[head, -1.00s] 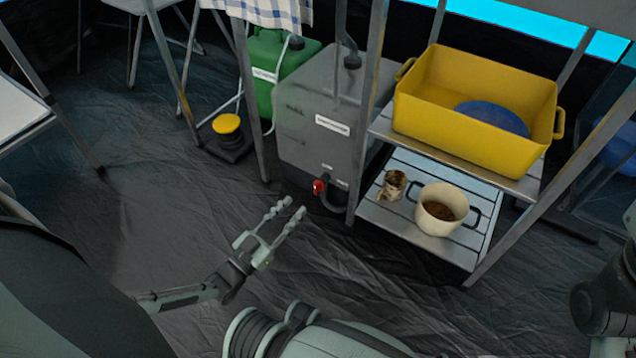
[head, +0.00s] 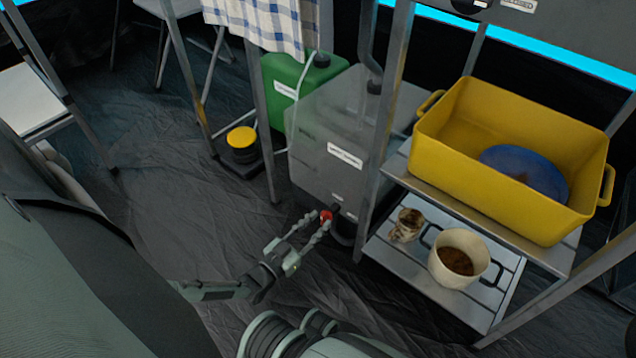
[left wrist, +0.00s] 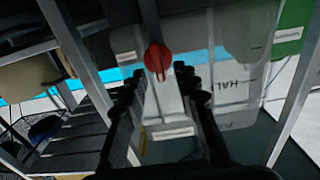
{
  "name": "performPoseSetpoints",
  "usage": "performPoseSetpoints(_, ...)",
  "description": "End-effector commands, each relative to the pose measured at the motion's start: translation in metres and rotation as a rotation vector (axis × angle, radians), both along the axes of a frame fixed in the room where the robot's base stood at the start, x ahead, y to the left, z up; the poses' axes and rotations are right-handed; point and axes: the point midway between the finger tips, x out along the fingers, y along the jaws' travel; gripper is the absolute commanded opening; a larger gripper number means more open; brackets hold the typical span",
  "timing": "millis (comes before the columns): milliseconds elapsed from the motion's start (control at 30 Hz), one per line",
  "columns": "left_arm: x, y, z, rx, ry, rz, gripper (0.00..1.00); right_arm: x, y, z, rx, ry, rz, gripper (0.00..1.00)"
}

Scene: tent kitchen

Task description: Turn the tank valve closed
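The grey tank (head: 325,145) stands on the floor behind the frame legs, with a white label on its front. Its red valve (head: 327,216) is low on the front, and it shows as a red knob in the left wrist view (left wrist: 157,58). My left gripper (head: 305,228) is open, its two fingers pointing at the valve. In the left wrist view the knob lies between the lines of the fingers, near their far ends; I cannot tell whether they touch it. My right gripper is not in view.
A frame leg (head: 375,170) stands close right of the valve. A green canister (head: 300,85) and yellow-topped pedal (head: 241,138) are behind left.

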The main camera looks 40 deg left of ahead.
Motion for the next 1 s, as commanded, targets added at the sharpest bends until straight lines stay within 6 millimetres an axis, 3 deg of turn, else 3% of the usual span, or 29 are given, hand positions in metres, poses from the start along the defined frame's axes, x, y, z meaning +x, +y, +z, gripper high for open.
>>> performPoseSetpoints(367,0.0079,-0.0007,0.0002,0.000,0.001,0.000,0.30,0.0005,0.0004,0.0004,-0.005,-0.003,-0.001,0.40)
performPoseSetpoints(600,0.0077,-0.0008,0.0002,0.000,0.001,0.000,0.00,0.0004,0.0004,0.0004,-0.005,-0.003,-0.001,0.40)
performPoseSetpoints(1000,0.0073,-0.0012,0.0002,0.018,0.000,0.000,0.00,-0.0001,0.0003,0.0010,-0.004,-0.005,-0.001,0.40)
